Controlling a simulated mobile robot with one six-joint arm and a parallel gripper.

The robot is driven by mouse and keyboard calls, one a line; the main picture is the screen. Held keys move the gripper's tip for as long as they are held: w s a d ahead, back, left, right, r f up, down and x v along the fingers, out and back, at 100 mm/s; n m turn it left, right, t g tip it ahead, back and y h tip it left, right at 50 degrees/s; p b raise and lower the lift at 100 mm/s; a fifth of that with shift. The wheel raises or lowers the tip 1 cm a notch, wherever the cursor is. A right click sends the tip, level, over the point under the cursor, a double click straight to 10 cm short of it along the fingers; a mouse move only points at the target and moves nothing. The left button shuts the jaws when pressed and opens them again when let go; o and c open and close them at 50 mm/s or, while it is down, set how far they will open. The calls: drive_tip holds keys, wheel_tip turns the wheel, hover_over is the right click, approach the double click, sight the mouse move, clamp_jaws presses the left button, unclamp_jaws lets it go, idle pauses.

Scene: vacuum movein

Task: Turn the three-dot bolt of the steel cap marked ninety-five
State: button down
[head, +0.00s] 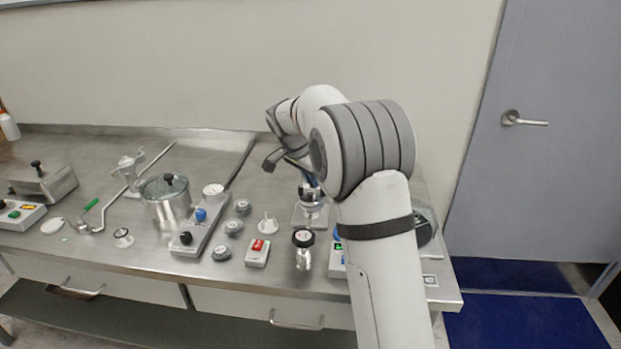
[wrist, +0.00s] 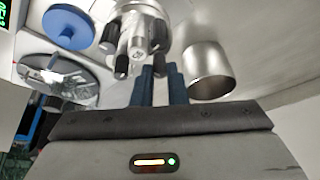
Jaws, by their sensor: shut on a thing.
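The steel cap (head: 312,196) sits on a stand on the bench, partly behind my arm in the head view. In the wrist view the cap (wrist: 118,12) shows at the top, with several black-headed bolts around it. My gripper (wrist: 160,68) is at the cap's near edge, its two dark blue fingers shut on a black bolt (wrist: 158,36). Only part of this bolt shows above the fingertips. The dots on the bolts and the number on the cap cannot be read. In the head view my fingers are mostly hidden by my arm.
In the wrist view an open steel cylinder (wrist: 208,72) stands close to the right of my fingers. A blue disc (wrist: 68,28) lies to the left. In the head view, a red-switch box (head: 258,252) and a black-topped steel part (head: 303,240) stand in front of the cap.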

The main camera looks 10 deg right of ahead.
drive_tip(key=c, duration=1.4)
unclamp_jaws()
drive_tip(key=shift+c, duration=0.2)
drive_tip(key=shift+r, duration=0.1)
drive_tip(key=v, duration=0.7)
drive_tip(key=shift+a+r, duration=0.1)
drive_tip(key=shift+r, duration=0.2)
drive_tip(key=shift+s, duration=0.1)
